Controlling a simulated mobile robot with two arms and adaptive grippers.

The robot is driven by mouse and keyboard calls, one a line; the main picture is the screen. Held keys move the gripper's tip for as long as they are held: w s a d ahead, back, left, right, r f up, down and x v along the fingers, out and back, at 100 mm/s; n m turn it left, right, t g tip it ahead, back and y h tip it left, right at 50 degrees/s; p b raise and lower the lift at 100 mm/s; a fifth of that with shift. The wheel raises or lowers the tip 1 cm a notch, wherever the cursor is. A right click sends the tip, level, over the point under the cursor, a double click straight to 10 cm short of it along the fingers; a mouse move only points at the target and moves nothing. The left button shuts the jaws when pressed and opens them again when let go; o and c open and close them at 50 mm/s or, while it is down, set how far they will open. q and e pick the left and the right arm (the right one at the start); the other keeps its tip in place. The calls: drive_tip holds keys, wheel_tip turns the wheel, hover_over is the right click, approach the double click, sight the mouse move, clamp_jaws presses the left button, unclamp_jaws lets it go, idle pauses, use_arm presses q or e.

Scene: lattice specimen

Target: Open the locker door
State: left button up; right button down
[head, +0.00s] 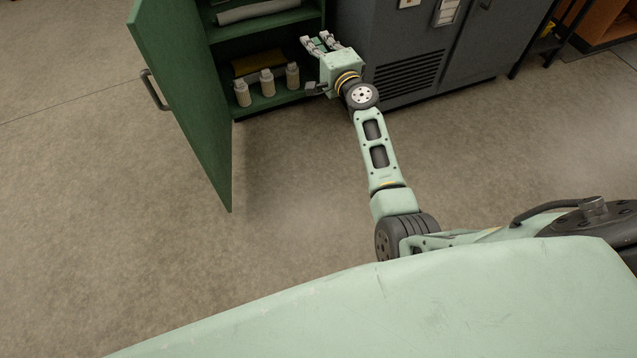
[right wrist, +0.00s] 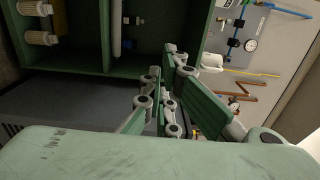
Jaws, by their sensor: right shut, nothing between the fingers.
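The green locker door (head: 185,85) stands swung wide open to the left in the head view, with its grey handle (head: 155,90) on the outer face. The green locker (head: 272,105) is open, and its shelves show. My right gripper (head: 321,42) is shut and empty at the right edge of the locker opening, apart from the door. In the right wrist view the gripper fingers (right wrist: 168,95) show in front of the locker's open interior (right wrist: 85,62). My left gripper is not in view.
Several pale bottles (head: 266,83) and a yellow item (head: 258,62) stand on the locker shelf. A dark grey cabinet (head: 415,45) stands right of the locker. The floor (head: 290,180) before the locker is clear.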

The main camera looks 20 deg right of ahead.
drive_tip(key=s+p, duration=0.1)
drive_tip(key=s, duration=0.9)
drive_tip(key=s+a+f+n+g+y+b, duration=0.2)
drive_tip(key=s+a+f+n+g, duration=0.2)
drive_tip(key=s, duration=0.6)
drive_tip(key=s+a+f+n+g+y+b, duration=0.2)
drive_tip(key=s+a+f+n+g, duration=0.3)
drive_tip(key=s+a+f+n, duration=0.3)
drive_tip(key=shift+s+f+n, duration=1.05)
drive_tip(key=shift+f+n, duration=0.45)
drive_tip(key=shift+f, duration=0.35)
